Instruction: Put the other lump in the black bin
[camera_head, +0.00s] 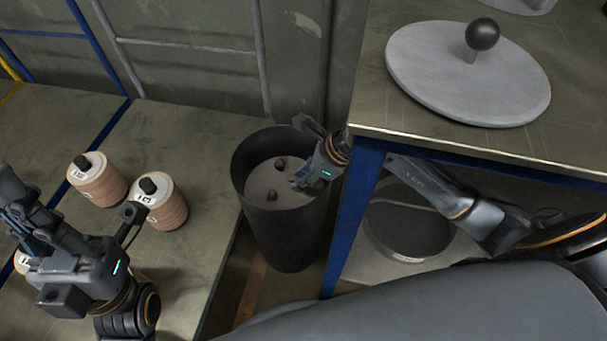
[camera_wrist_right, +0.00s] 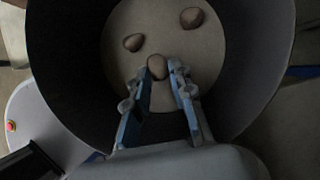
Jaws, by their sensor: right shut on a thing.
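The black bin (camera_head: 283,240) stands on the floor between the bench at left and the table at right. Two dark lumps lie on its pale bottom, a rear one (camera_head: 280,163) and a nearer one (camera_head: 272,196). In the right wrist view two lumps (camera_wrist_right: 133,42) (camera_wrist_right: 191,17) rest beyond the fingers. My right gripper (camera_head: 298,182) reaches in over the bin mouth. It is shut on a brown lump (camera_wrist_right: 157,67) at its fingertips, inside the bin's outline. My left gripper (camera_head: 20,205) is over the bench at far left; its finger gap is unclear.
Stacks of tan flap discs with black knobs (camera_head: 98,180) (camera_head: 161,203) stand on the left bench (camera_head: 215,130). A grey round plate with a ball knob (camera_head: 425,75) lies on the right table, whose blue leg (camera_head: 350,220) is close beside the bin. Another round container (camera_head: 408,225) is under the table.

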